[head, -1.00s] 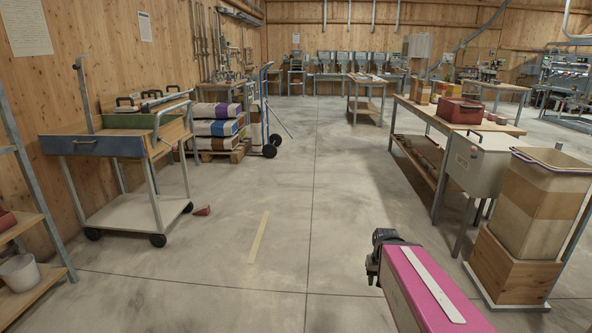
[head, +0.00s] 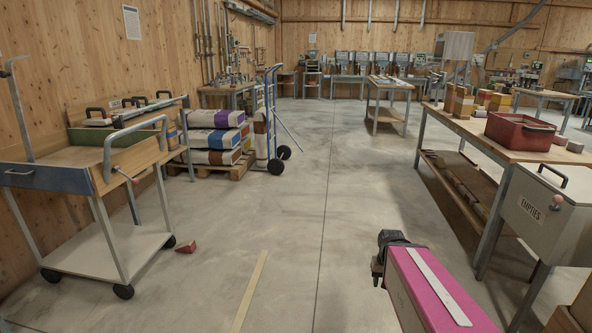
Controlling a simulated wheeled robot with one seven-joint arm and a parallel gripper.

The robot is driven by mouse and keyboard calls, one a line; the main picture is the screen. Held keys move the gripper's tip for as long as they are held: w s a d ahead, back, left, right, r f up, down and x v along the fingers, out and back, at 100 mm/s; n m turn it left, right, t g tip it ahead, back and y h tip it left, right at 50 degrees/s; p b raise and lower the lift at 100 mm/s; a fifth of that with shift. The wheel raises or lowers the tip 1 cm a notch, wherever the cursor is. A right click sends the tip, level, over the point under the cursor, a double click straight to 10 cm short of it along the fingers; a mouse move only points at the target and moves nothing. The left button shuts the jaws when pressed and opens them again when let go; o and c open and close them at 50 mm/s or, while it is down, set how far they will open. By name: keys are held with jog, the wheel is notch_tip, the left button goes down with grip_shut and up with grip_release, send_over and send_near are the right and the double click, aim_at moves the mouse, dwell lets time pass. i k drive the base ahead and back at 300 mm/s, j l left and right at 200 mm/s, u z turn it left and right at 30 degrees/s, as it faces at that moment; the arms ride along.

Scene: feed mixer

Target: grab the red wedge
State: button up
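A small red wedge (head: 187,247) lies on the concrete floor at the left, close beside the rear wheel of a wheeled cart. My gripper (head: 378,268) shows as a dark shape at the end of my pink-and-white arm, low and right of centre. It is well apart from the wedge, which lies to its left across open floor. The fingers are too small and dark to tell whether they are open or shut.
The cart (head: 75,248) with a drawer and lower shelf stands left. Stacked sacks (head: 215,157) on a pallet and a blue hand truck (head: 273,125) stand behind. A workbench (head: 480,130) and an "EMPTIES" bin (head: 540,205) stand right. The middle floor is clear.

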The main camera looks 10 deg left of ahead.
aim_at(189, 247)
jog(key=i+u, duration=0.4)
jog(key=i+l+u, duration=0.25)
jog(key=i+u, duration=0.15)
jog(key=i+l+u, duration=0.4)
jog(key=i, duration=0.15)
jog(key=i+l+u, duration=0.15)
jog(key=u, duration=0.25)
jog(key=i+l+u, duration=0.55)
jog(key=u, duration=0.25)
jog(key=i+l+u, duration=0.1)
jog(key=l+u, duration=0.25)
jog(key=i+l+u, duration=0.15)
jog(key=l, duration=0.2)
